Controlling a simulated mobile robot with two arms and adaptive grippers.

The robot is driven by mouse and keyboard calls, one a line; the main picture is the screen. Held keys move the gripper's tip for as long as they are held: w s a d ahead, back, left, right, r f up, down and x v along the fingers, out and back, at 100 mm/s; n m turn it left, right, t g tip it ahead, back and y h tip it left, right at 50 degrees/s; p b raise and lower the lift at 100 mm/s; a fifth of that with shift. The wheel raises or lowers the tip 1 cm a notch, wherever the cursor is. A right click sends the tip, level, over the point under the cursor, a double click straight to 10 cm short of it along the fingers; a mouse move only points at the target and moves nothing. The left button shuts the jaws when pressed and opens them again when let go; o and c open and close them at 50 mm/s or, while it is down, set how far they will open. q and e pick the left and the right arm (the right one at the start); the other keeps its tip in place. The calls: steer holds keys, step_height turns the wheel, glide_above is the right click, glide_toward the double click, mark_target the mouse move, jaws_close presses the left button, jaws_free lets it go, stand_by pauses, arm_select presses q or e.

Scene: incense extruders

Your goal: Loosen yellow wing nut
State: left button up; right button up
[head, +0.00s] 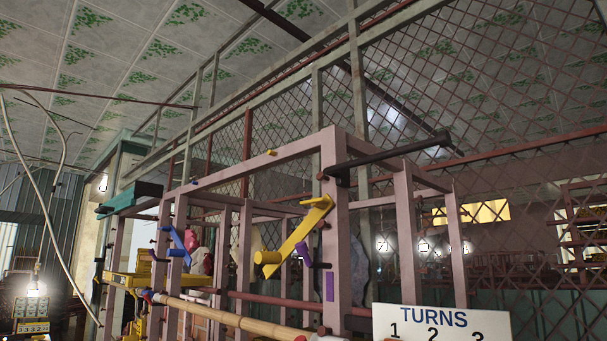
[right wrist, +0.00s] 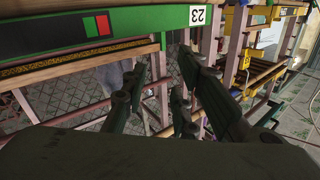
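A long yellow winged piece (head: 297,238) slants across the pinkish post of the frame in the head view. It looks like the yellow wing nut, though I cannot be sure; its hub and thread are not clear. A purple piece (head: 303,253) sits just beside it, and a blue one (head: 178,244) is on a post further left. My right gripper (right wrist: 162,62) shows in the right wrist view with its dark green fingers apart and nothing between them. The yellow piece cannot be made out between those fingers. My left gripper is in neither view.
A white sign reading TURNS (head: 440,324) stands at the lower right. A black bar (head: 395,153) juts right from the post top. A wooden pole (head: 235,318) crosses low in front. The wrist view shows a green panel marked 23 (right wrist: 140,27) and crowded frame bars.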

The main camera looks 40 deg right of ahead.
steer(key=s+r+m+g+h+p, duration=0.15)
steer(key=s+r+m, duration=0.3)
steer(key=r, duration=0.65)
steer(key=s+r+m+g+h+p, duration=0.15)
steer(key=s+r+m, duration=0.35)
steer(key=r, duration=0.5)
steer(key=m+g+h+p, duration=0.1)
steer(key=m+g+p, duration=0.2)
steer(key=m+g, duration=0.7)
glide_toward(310, 202)
steer(key=s+d+m+t, duration=0.2)
steer(key=m+t, duration=0.1)
steer(key=d+p, duration=0.1)
steer(key=d, duration=0.3)
steer(key=w+d+p, duration=0.1)
steer(key=d, duration=0.1)
steer(key=shift+d+p, duration=0.1)
steer(key=shift+p, duration=0.25)
steer(key=shift+s+d, duration=0.1)
steer(key=shift+d, duration=0.4)
steer(key=shift+a, duration=0.1)
jaws_close()
